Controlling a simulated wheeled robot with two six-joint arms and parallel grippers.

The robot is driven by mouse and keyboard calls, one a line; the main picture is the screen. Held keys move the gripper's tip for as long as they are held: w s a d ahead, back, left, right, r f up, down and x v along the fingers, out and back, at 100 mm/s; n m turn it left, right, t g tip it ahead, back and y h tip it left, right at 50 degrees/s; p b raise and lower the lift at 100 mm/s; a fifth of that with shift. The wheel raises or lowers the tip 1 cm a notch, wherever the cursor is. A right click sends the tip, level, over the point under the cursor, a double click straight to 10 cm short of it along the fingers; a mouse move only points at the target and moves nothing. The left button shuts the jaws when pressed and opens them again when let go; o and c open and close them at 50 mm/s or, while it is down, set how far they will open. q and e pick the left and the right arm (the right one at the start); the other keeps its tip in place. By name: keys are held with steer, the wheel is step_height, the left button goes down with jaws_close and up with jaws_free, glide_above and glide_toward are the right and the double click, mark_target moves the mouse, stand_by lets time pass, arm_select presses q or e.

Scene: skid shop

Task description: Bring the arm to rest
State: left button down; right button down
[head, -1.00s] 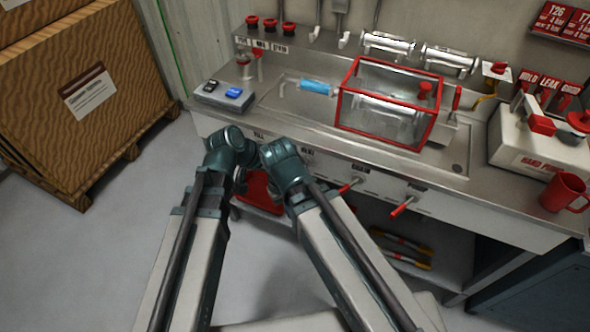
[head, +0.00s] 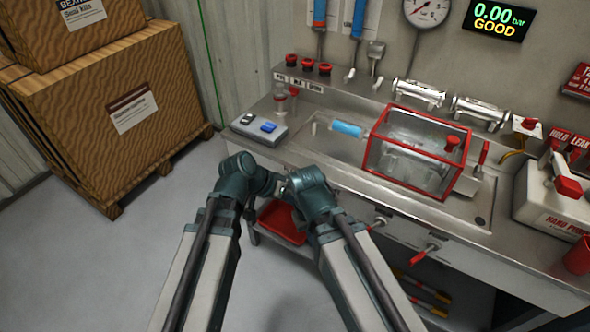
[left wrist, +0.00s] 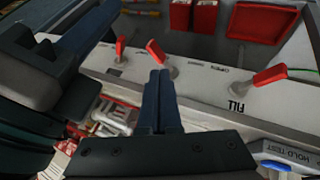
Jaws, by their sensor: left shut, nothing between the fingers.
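Both my arms reach in from the bottom of the head view, with their dark teal wrist joints close together in front of the steel bench (head: 330,170). The gripper fingers are hidden there. In the left wrist view my left gripper (left wrist: 160,95) is shut, its fingers together and empty. It points at the bench's front panel, which carries red-handled valves, one by the label FILL (left wrist: 270,76). I cannot make out my right gripper's fingers in either view.
A red-framed clear box (head: 415,155), a blue cylinder (head: 347,129) and a grey two-button unit (head: 258,128) are on the bench. A red tray (head: 283,222) is below. Wooden crates (head: 105,105) stand left. A display (head: 497,20) reads 0.00 bar GOOD. Floor at left is clear.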

arm_select(q)
steer(key=s+a+f+n+g+y+p, duration=0.1)
steer(key=s+a+f+n+g+y, duration=0.1)
steer(key=s+a+y, duration=0.5)
steer(key=shift+s+a+f+y+p, duration=0.3)
steer(key=shift+s+a+y+p, duration=0.1)
steer(key=shift+s+y, duration=0.35)
